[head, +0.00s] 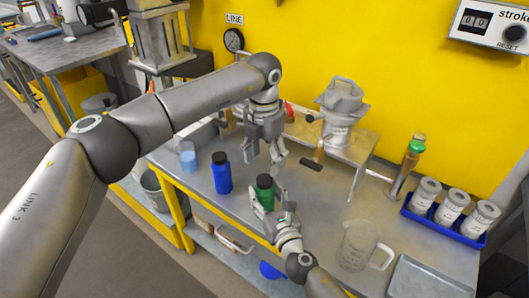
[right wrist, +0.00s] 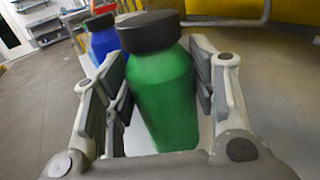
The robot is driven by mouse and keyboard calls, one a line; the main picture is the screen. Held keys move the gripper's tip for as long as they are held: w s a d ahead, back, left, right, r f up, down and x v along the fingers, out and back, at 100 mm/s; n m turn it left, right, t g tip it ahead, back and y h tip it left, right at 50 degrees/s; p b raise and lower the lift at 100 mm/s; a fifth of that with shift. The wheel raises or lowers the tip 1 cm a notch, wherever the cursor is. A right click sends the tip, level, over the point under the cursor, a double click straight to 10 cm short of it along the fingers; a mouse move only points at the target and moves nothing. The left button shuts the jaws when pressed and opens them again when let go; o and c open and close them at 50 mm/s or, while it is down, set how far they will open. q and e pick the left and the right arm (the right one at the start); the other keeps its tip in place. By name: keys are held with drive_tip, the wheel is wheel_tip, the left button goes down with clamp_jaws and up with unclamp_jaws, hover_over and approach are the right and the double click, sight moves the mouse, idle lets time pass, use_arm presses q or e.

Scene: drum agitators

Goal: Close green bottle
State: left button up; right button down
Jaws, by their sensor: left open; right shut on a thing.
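The green bottle (head: 266,203) stands upright on the grey bench with a black cap (head: 265,181) on its top. It also shows large in the right wrist view (right wrist: 165,100), its black cap (right wrist: 150,32) on the neck. I cannot tell how tightly the cap sits. My right gripper (head: 271,207) is shut on the bottle's body, with a finger pad on each side in the right wrist view (right wrist: 162,95). My left gripper (head: 264,156) is open and empty, pointing down above the cap and apart from it.
A blue bottle (head: 221,177) with a black cap stands left of the green one. A cup of blue liquid (head: 188,160), a clear jug (head: 357,247) and a blue tray (head: 443,222) of white jars share the bench. A raised stand (head: 345,147) is behind.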

sight(264, 179)
use_arm(q)
drive_tip(key=n, duration=0.5)
drive_tip(key=shift+r+n, duration=0.15)
drive_tip(key=shift+n, duration=0.25)
drive_tip(key=n, duration=0.5)
drive_tip(key=shift+r, duration=0.15)
drive_tip(key=n, duration=0.5)
drive_tip(key=shift+r+n, duration=0.15)
drive_tip(key=shift+n, duration=0.15)
drive_tip(key=n, duration=0.6)
drive_tip(key=shift+r, duration=0.15)
drive_tip(key=shift+f, duration=4.05)
